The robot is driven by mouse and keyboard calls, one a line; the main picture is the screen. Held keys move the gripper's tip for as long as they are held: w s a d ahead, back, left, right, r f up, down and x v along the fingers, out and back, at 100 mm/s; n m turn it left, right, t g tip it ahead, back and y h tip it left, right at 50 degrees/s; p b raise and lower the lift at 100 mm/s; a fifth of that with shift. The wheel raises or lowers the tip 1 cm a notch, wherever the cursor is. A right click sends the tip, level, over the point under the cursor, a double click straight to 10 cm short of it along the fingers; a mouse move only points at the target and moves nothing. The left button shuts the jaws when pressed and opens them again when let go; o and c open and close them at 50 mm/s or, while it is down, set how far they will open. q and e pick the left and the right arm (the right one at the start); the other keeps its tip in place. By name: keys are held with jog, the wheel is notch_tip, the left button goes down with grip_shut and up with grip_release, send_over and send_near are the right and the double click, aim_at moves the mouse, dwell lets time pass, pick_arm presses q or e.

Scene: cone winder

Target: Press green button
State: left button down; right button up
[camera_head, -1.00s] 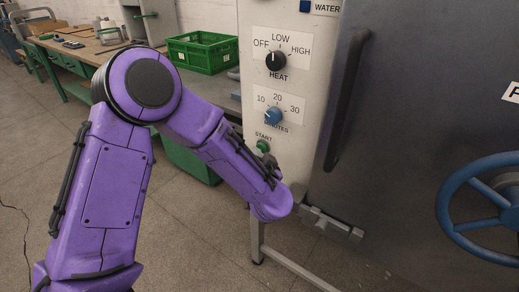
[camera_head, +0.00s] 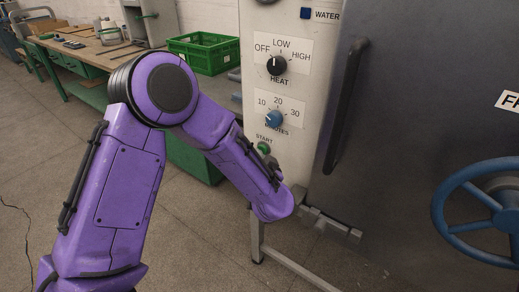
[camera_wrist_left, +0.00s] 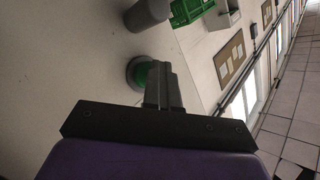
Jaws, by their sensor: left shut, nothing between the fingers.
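The green START button (camera_head: 264,147) is on the pale control panel (camera_head: 283,104), below the MINUTES dial. In the left wrist view the green button (camera_wrist_left: 139,75) sits in a dark round collar, partly covered by the fingers. My left gripper (camera_wrist_left: 158,68) is shut and empty, its fingertips right beside the button in that view. I cannot tell whether they touch it. In the head view my purple left arm reaches to just below the button, and its fingers cannot be made out there. My right gripper is in neither view.
The HEAT knob (camera_head: 277,65) and blue MINUTES dial (camera_head: 273,119) are above the button. Right of the panel is a dark door with a long handle (camera_head: 346,104) and a blue handwheel (camera_head: 479,219). A green crate (camera_head: 204,52) stands on a bench behind.

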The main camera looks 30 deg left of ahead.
pick_arm(q)
jog(key=s+p, duration=0.3)
jog(key=s, duration=0.2)
jog(key=shift+s+a+f, duration=0.15)
jog(key=shift+s, duration=0.05)
dwell(0.8)
